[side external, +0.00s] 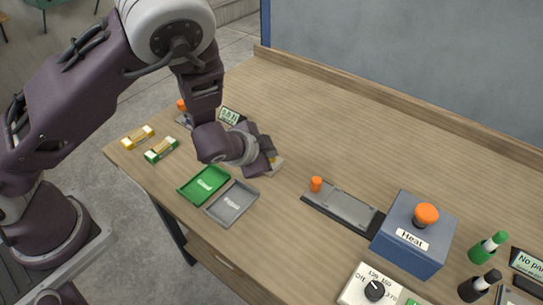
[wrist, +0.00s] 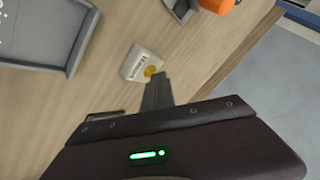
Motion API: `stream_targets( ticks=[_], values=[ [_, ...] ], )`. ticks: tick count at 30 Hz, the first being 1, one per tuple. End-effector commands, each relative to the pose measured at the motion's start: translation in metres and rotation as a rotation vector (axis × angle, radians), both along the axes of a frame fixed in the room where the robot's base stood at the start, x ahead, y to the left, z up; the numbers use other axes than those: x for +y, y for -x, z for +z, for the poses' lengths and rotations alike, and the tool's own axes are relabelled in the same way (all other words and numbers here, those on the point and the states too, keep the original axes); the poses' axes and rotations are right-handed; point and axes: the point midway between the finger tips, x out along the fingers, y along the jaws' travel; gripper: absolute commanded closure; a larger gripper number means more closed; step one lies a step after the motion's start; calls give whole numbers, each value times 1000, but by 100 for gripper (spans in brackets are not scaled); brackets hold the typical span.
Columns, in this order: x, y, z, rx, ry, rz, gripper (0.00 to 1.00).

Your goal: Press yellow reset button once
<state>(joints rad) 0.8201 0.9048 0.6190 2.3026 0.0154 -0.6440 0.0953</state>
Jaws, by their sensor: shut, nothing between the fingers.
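The yellow reset button (wrist: 150,71) is a small round button on a beige box (wrist: 135,62) with dark lettering, lying on the wooden table. In the wrist view my gripper (wrist: 158,80) is shut and empty, its fingertips right beside the button and appearing to overlap the box's edge. I cannot tell whether they touch the button. In the side view my gripper (side external: 268,158) is low over the table and hides most of the beige box (side external: 278,163); only a little of the box shows.
A green tray (side external: 181,188) and a grey tray (side external: 238,213) lie in front of my gripper. A flat grey plate with an orange knob (side external: 316,184), a blue Heat box (side external: 398,254) and a dial box (side external: 356,291) stand to the right. The table's back middle is clear.

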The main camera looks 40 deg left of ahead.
Motion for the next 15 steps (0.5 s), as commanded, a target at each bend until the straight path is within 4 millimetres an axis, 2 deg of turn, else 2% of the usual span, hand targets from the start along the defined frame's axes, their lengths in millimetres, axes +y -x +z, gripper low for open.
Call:
stream_targets(
  ticks=[8,15],
  values=[
    [0,0,0,2,-1,1,100],
    [0,0,11,1,0,1,100]
  ],
)
